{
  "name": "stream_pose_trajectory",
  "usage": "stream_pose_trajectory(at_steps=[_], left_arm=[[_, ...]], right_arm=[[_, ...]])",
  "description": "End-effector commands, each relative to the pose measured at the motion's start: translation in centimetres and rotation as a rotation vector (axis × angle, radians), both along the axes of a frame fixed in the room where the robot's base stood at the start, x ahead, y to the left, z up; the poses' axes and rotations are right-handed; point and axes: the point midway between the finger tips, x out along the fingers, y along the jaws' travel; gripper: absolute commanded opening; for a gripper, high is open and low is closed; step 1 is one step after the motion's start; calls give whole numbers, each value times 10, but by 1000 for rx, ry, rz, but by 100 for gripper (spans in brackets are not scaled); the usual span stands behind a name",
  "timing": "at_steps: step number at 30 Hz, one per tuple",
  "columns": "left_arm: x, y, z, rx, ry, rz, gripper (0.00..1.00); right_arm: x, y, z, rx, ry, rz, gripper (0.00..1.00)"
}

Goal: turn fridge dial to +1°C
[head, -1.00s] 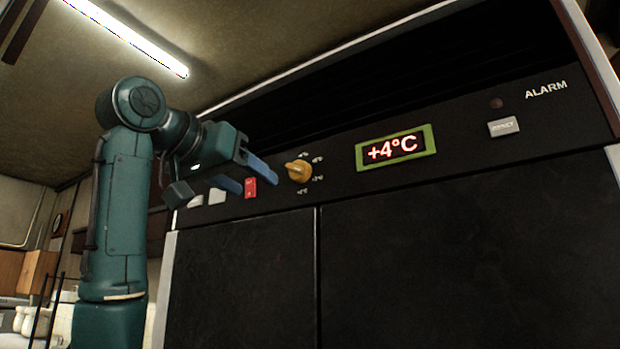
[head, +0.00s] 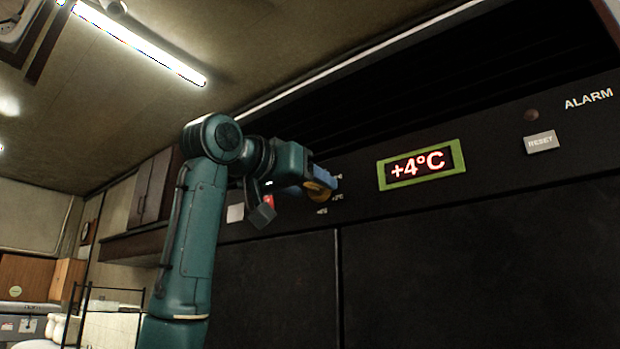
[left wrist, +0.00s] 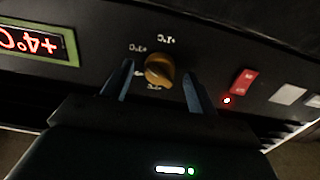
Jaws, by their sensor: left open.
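The fridge dial (head: 319,193) is an orange-yellow knob on the black panel, partly hidden by my gripper in the head view. The left wrist view shows the dial (left wrist: 159,69) between the two blue fingers of my left gripper (left wrist: 160,88), with a gap on both sides. My left gripper (head: 318,185) is open. Small white temperature marks ring the dial. The display (head: 421,165) in a green frame reads +4°C, and it shows upside down in the left wrist view (left wrist: 37,42). My right gripper is in neither view.
A red switch (left wrist: 243,81) with a small red light sits beside the dial, then a white button (left wrist: 287,94). The RESET button (head: 541,142) and ALARM lamp (head: 531,115) are at the right. Cabinets (head: 155,190) hang at the left.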

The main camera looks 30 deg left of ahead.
Motion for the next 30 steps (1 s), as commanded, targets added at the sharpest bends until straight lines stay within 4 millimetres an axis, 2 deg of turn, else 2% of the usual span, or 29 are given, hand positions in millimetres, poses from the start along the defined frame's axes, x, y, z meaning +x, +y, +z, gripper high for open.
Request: stream_pose_trajectory(at_steps=[4,12,27,30], left_arm=[[9,-1,0,0,0,0,59],[10,-1,0,0,-1,0,59],[10,-1,0,0,-1,0,18],[10,-1,0,0,-1,-1,14]], right_arm=[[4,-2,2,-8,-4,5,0],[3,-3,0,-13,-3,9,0],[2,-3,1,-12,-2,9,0],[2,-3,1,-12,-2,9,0]])
